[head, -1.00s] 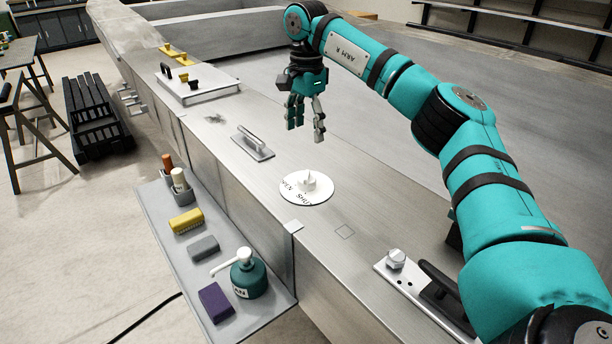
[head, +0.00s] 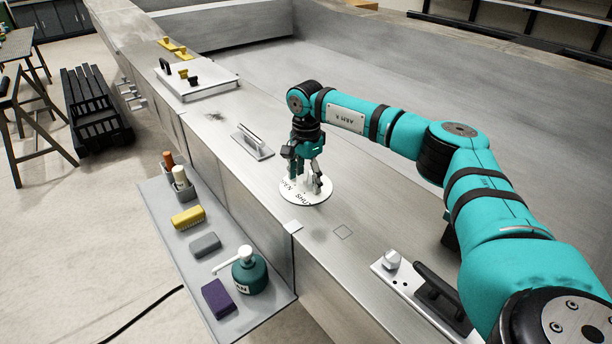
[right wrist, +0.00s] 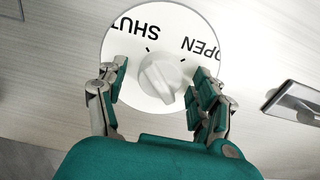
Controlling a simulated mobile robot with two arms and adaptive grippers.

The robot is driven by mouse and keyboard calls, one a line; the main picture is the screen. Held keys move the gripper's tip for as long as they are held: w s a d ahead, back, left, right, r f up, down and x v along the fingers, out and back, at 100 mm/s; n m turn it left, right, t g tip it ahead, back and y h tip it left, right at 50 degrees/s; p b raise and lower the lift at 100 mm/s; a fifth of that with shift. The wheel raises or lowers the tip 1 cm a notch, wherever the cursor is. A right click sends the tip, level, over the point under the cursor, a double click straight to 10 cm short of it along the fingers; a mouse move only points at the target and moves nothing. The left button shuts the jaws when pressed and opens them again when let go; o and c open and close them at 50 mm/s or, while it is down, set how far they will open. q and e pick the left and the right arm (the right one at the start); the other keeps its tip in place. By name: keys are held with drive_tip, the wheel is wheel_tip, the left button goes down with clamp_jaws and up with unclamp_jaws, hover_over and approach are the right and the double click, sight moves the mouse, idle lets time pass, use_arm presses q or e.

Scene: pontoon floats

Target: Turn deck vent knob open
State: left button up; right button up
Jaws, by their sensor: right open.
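The deck vent is a white disc (head: 311,197) on the metal deck, marked OPEN and SHUT in black. In the head view my right gripper (head: 306,185) is over it and hides most of its knob. In the right wrist view the white knob (right wrist: 160,77) stands at the middle of the disc (right wrist: 185,25), near two short tick marks. My right gripper (right wrist: 158,88) is open, with fingers on both sides of the knob and gaps between. My left gripper is not in view.
A metal handle (head: 253,141) stands on the deck beyond the vent. A plate with a bolt and black cleat (head: 442,292) is nearer. The side shelf (head: 193,262) holds a green pump bottle (head: 249,274), a yellow brush (head: 188,217) and a purple block (head: 217,298).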

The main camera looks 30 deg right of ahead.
drive_tip(key=c, duration=1.2)
drive_tip(key=m, duration=0.4)
drive_tip(key=shift+m+b, duration=0.35)
drive_tip(key=shift+m, duration=0.05)
drive_tip(key=m, duration=0.4)
drive_tip(key=shift+r+m, duration=0.1)
drive_tip(key=shift+m, duration=0.2)
drive_tip(key=m, duration=0.4)
drive_tip(key=shift+m, duration=2.2)
